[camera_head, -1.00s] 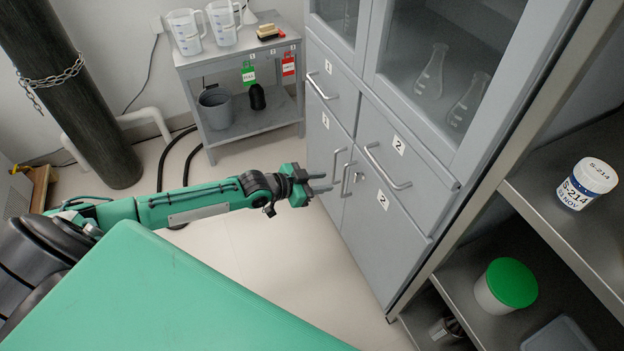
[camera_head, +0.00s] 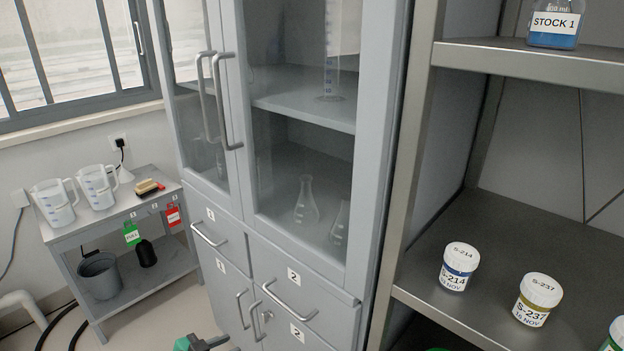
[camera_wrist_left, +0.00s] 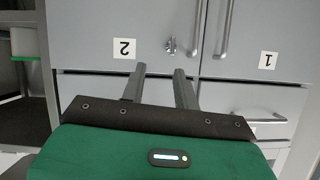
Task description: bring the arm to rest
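My left gripper (camera_wrist_left: 158,86) shows in the left wrist view with its two grey fingers apart and nothing between them. Beyond the fingers are the grey lower cabinet doors (camera_wrist_left: 255,35), with labels 1 and 2, long handles and a keyhole, all upside down in this view. In the head view only the end of my left gripper (camera_head: 207,342) shows, at the bottom edge in front of the lower cabinet. My right gripper is in neither view.
The tall grey cabinet (camera_head: 375,150) has shut glass doors with flasks inside. An open metal shelf (camera_head: 480,320) at right holds jars S-214 (camera_head: 458,268) and S-237 (camera_head: 537,300). A side table (camera_head: 150,207) at left bears two measuring jugs.

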